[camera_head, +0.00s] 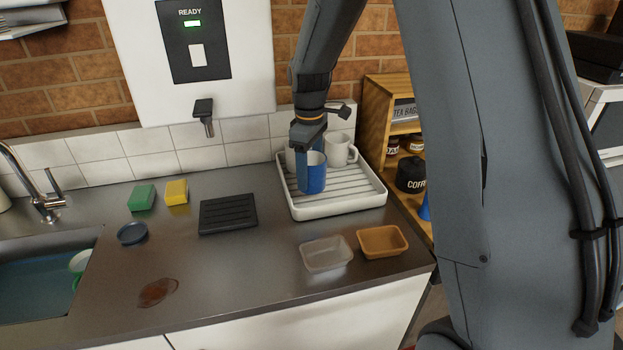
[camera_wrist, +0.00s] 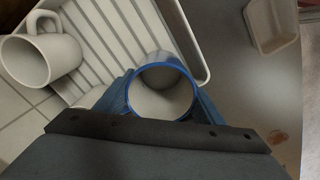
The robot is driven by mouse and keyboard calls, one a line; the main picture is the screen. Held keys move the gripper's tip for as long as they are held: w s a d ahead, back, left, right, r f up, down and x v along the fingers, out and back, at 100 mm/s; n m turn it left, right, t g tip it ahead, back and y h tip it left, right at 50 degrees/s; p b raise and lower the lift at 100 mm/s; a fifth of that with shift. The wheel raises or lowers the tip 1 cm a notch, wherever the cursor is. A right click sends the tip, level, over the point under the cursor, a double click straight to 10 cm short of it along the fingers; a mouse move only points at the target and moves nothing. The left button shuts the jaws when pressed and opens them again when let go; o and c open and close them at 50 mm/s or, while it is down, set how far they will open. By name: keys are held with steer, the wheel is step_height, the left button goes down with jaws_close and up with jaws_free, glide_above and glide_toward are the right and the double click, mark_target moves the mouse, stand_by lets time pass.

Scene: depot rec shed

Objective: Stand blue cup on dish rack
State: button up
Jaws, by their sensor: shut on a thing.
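The blue cup (camera_head: 313,173) is upright over the front left part of the white dish rack (camera_head: 345,207). My gripper (camera_head: 308,152) comes down from above and is shut on the cup. In the wrist view my gripper (camera_wrist: 163,100) has a finger on each side of the blue cup (camera_wrist: 164,94), whose blue rim and pale inside show. The slatted rack (camera_wrist: 112,28) lies below the cup. I cannot tell whether the cup's base touches the slats.
A white mug (camera_head: 338,150) stands at the back of the rack; another pale cup is partly hidden behind my gripper. A clear tub (camera_head: 326,253) and an orange tub (camera_head: 382,241) sit in front. A black drip mat (camera_head: 228,214) lies left. A brown spill (camera_head: 157,292) marks the counter near the sink.

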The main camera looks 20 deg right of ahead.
steer(key=shift+f+p, duration=0.55)
steer(key=shift+f, duration=1.25)
steer(key=shift+f, duration=0.15)
steer(key=o, duration=1.3)
steer(key=shift+o, duration=0.2)
step_height(320, 180, up, 12)
steer(key=b, duration=0.4)
steer(key=s+f+m, duration=0.3)
steer(key=s, duration=0.5)
steer(key=s+d+f+m, duration=0.1)
steer(key=s+f+m, duration=0.2)
steer(key=s, duration=0.4)
steer(key=s+f+m+t, duration=0.1)
steer(key=s+f+m, duration=0.2)
steer(key=s, duration=0.5)
steer(key=shift+s+d+f+m, duration=0.3)
steer(key=shift+d+f+m, duration=0.1)
steer(key=shift+m, duration=0.3)
